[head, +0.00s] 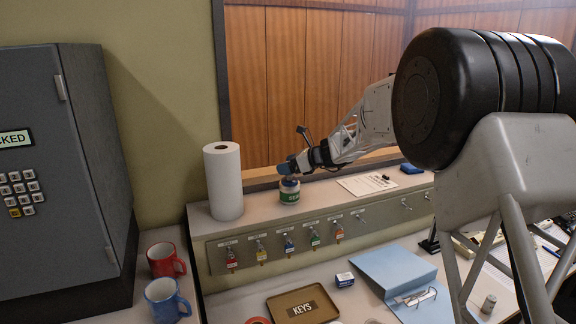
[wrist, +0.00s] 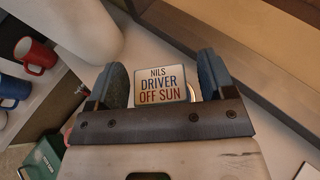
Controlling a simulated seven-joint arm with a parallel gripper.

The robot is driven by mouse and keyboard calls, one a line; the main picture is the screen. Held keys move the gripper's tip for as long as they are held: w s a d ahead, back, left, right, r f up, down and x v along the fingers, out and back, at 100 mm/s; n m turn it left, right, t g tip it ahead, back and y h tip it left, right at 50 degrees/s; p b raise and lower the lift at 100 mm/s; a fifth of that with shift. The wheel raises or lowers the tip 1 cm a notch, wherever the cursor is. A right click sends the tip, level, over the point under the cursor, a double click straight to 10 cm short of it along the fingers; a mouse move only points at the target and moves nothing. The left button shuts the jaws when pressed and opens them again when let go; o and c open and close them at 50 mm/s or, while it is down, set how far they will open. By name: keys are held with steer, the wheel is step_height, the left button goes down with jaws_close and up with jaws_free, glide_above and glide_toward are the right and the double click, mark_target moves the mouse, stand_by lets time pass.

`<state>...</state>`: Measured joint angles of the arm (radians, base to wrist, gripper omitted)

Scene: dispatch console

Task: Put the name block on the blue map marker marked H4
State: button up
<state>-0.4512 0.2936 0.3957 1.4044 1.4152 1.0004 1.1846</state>
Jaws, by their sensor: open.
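The name block (wrist: 160,86) shows in the wrist view as a pale plate reading NILS DRIVER OFF SUN. It lies between the two blue fingers of my gripper (wrist: 160,84); the fingers are open, and I cannot tell if either touches it. The blue map marker H4 is not seen in either view.
A paper roll (head: 223,180) stands left of the jar. Key hooks with coloured tags (head: 289,244) line the ledge front. Below are a KEYS tray (head: 303,304), a small blue-and-white block (head: 344,280), a blue folder (head: 393,268), and red (head: 165,261) and blue (head: 165,299) mugs.

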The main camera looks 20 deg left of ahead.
steer(key=shift+r, duration=0.1)
steer(key=shift+d+r, duration=0.1)
steer(key=shift+d, duration=0.05)
steer(key=v, duration=1.1)
steer(key=shift+d, duration=0.4)
steer(key=shift+r, duration=0.1)
stand_by(0.3)
